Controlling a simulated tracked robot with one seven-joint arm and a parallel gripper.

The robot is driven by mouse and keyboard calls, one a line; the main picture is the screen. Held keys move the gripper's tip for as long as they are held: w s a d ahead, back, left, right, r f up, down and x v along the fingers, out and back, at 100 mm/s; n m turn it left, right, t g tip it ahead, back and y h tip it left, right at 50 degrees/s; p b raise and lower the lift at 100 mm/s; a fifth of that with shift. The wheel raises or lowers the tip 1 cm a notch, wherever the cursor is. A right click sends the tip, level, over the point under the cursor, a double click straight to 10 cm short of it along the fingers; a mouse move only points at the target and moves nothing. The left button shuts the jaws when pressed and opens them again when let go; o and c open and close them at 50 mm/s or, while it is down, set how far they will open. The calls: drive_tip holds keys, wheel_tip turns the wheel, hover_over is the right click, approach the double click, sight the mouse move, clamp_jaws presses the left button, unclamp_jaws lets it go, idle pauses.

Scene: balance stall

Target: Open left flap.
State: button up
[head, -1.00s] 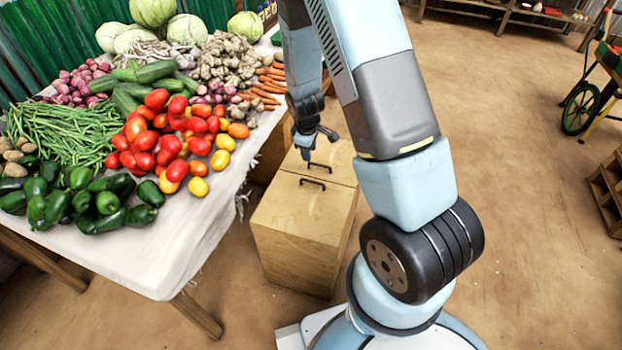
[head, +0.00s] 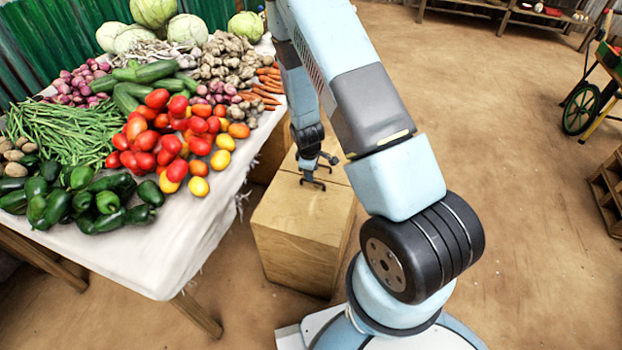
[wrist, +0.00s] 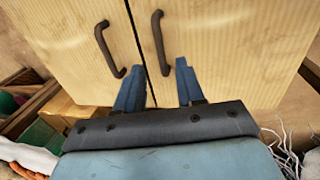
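A light wooden box (head: 300,240) stands on the ground beside the table. Its top has two wooden flaps with a dark seam between them and one dark bar handle on each. In the wrist view the left-hand flap (wrist: 60,50) has its handle (wrist: 109,48) left of my fingers. The right-hand flap (wrist: 225,45) has its handle (wrist: 160,42) ahead of and between my fingertips. Both flaps look closed. My gripper (wrist: 158,72) is open and empty; in the head view my gripper (head: 314,184) is low over the near flap's handle. I cannot tell whether it touches.
A cloth-covered table (head: 190,240) heaped with vegetables stands at left, its edge close to the box. A wheeled cart (head: 582,108) is far right. Open dirt floor (head: 510,200) lies to the right.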

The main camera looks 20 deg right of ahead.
drive_tip(key=shift+w+d+f, duration=0.1)
drive_tip(key=shift+w+f, duration=0.05)
drive_tip(key=shift+f, duration=0.7)
drive_tip(key=shift+w+d+f, duration=0.1)
drive_tip(key=shift+f, duration=0.7)
drive_tip(key=shift+w+d+f, duration=0.1)
drive_tip(key=shift+w+f, duration=0.05)
drive_tip(key=shift+f, duration=0.7)
clamp_jaws()
